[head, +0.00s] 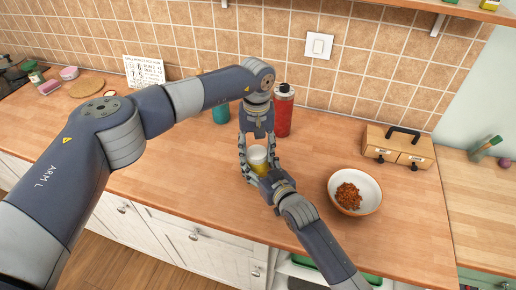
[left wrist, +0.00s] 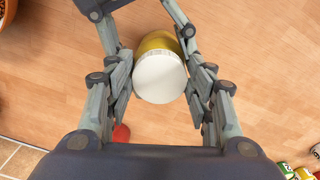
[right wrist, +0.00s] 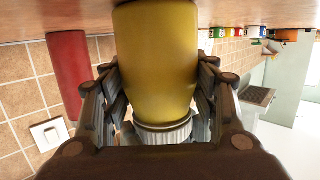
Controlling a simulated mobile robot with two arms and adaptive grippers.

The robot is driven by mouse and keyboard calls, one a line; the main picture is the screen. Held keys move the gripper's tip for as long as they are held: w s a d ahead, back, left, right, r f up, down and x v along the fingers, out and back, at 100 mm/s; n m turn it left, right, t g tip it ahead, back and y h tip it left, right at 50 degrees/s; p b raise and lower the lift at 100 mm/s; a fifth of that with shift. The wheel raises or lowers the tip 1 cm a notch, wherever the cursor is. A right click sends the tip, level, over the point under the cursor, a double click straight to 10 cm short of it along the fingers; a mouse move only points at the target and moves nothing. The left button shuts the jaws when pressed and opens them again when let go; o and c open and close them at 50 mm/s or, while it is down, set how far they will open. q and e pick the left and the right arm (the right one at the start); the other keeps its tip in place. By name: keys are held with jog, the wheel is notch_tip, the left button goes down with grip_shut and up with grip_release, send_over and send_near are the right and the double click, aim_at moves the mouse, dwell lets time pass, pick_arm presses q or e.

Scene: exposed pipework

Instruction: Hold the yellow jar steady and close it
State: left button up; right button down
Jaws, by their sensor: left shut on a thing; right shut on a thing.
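The yellow jar (head: 262,170) stands upright on the wooden counter, with a white ribbed lid (head: 257,153) on its mouth. The left wrist view shows the round lid (left wrist: 160,78) from above, and the right wrist view shows the yellow body (right wrist: 156,60) upside down. My left gripper (head: 258,150) comes down from above, its fingers closed on both sides of the lid. My right gripper (right wrist: 157,95) comes in from the front at low height, its fingers closed around the jar's body. The fingers hide parts of the jar. I cannot tell how tightly the lid sits.
A red bottle (head: 284,110) and a teal item (head: 221,113) stand behind the jar. A white bowl of reddish-brown food (head: 370,187) is to the right, with a small wooden drawer box (head: 410,150) behind it.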

pick_arm(q)
jog(key=m, duration=0.3)
pick_arm(e)
jog(key=shift+f, duration=0.15)
pick_arm(q)
jog(key=o, duration=0.8)
jog(key=shift+a+r, duration=0.1)
jog(key=shift+r, duration=2.2)
